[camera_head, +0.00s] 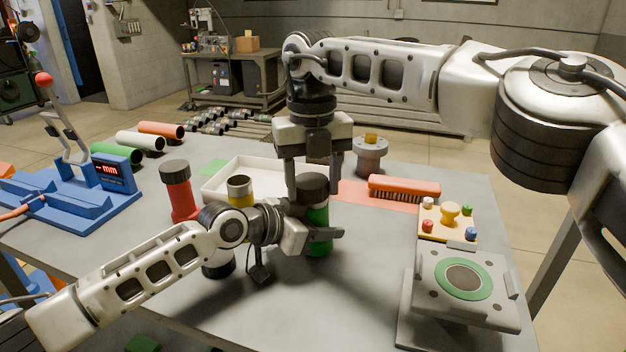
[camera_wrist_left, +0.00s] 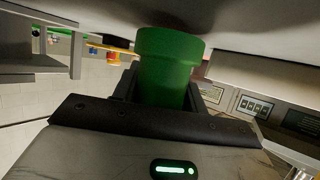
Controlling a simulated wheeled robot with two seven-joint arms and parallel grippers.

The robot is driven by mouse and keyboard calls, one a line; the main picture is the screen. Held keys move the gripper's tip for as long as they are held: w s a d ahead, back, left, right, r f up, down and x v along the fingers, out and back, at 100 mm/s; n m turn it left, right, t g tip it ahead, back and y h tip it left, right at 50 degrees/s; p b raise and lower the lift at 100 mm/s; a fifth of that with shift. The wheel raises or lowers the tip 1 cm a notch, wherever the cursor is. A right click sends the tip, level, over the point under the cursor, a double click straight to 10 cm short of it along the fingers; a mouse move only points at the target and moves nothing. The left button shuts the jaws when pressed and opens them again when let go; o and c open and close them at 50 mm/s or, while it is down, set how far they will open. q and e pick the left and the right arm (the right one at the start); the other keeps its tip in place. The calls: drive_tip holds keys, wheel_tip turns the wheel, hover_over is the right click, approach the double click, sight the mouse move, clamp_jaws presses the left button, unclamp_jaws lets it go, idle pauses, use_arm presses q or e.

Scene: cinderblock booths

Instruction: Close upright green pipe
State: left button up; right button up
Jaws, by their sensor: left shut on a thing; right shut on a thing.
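The green pipe (camera_head: 319,217) stands upright near the table's middle; its wide green end also shows in the left wrist view (camera_wrist_left: 168,75). My left gripper (camera_head: 322,236) is shut around the pipe's side, coming in from the left. A dark cap (camera_head: 313,184) sits at the pipe's top in the head view. My right gripper (camera_head: 313,188) reaches down from above and is shut on this cap, one finger on each side. Whether the cap is fully seated or threaded cannot be told.
A red pipe with a dark cap (camera_head: 178,197) and an open yellow pipe (camera_head: 241,192) stand to the left, by a white tray (camera_head: 222,181). A blue fixture (camera_head: 75,195) is far left. A brush (camera_head: 404,188) and a grey stand (camera_head: 455,285) are right. The front middle table is clear.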

sight(310, 187)
use_arm(q)
drive_tip(key=shift+d+r, duration=0.3)
drive_tip(key=shift+r, duration=0.3)
use_arm(e)
drive_tip(key=r, duration=0.1)
drive_tip(key=a+r, duration=0.1)
drive_tip(key=shift+s+r, duration=0.3)
drive_tip(key=shift+s, duration=0.05)
drive_tip(key=shift+c, duration=1)
drive_tip(key=shift+r, duration=0.4)
drive_tip(key=c, duration=0.3)
use_arm(q)
drive_tip(key=shift+f, duration=0.1)
use_arm(e)
drive_tip(key=shift+r, duration=0.1)
drive_tip(key=shift+c, duration=0.2)
use_arm(q)
drive_tip(key=shift+a, duration=0.1)
use_arm(e)
drive_tip(key=shift+d, duration=0.1)
use_arm(q)
drive_tip(key=o, duration=1.5)
drive_tip(key=shift+f, duration=0.1)
drive_tip(key=shift+c, duration=0.2)
use_arm(e)
drive_tip(key=shift+w+d, duration=0.1)
use_arm(q)
drive_tip(key=shift+a, duration=0.1)
drive_tip(key=shift+f, duration=0.1)
